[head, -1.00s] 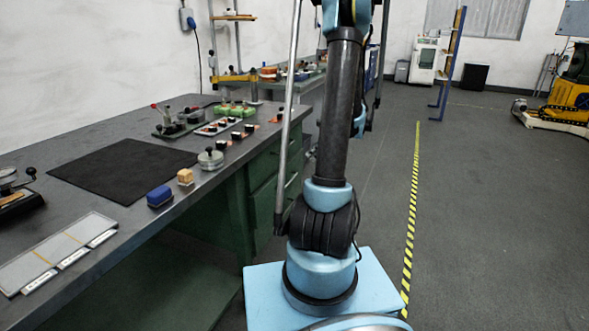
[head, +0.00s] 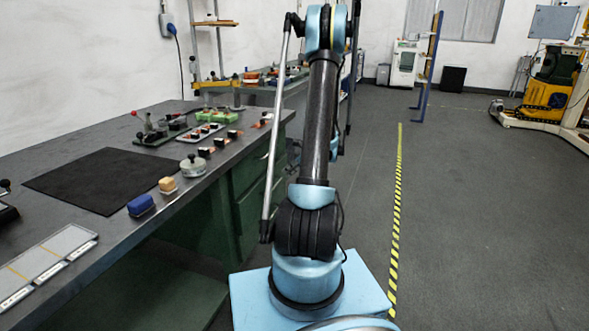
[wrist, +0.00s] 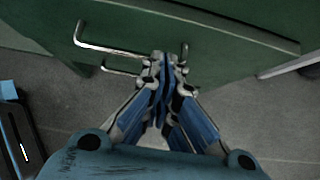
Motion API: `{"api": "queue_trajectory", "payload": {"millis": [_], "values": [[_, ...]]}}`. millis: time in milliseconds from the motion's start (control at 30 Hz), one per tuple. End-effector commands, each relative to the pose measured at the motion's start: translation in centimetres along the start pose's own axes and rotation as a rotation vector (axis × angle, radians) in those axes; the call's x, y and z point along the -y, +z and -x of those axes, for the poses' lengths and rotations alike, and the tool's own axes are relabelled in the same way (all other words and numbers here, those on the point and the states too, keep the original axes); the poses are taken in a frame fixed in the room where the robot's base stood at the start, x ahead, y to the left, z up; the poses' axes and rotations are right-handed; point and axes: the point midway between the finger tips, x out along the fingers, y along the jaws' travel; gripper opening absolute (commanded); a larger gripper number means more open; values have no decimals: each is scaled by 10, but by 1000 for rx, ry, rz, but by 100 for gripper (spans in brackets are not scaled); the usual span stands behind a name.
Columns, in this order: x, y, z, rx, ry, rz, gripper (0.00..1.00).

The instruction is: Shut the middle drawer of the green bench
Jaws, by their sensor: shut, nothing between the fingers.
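The green bench (head: 222,222) stands left of my arm in the head view. Its drawer fronts (head: 252,190) show on its right side, partly hidden by my arm, so I cannot tell there how far the middle drawer stands out. In the wrist view a green drawer front (wrist: 225,62) fills the top, with a metal bar handle (wrist: 112,47) at left and more handle metal (wrist: 120,71) just below it. My gripper (wrist: 163,60) is shut and empty, its fingertips close to the green front between handle parts. Whether they touch it is unclear.
The bench top holds a black mat (head: 95,180), a blue block (head: 141,205), a tan block (head: 168,185) and a round metal knobbed piece (head: 193,165). Grey floor (head: 470,220) is open to the right, past a yellow-black tape line (head: 396,215).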

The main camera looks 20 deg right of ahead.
Motion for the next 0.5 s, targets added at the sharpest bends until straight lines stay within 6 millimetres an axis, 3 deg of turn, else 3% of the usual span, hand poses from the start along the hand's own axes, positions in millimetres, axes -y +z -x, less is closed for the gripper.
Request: {"api": "queue_trajectory", "payload": {"millis": [200, 500], "values": [[-1, 15, -26, 0, 2, 3, 0], [0, 28, -39, 0, 0, 1, 0]]}}
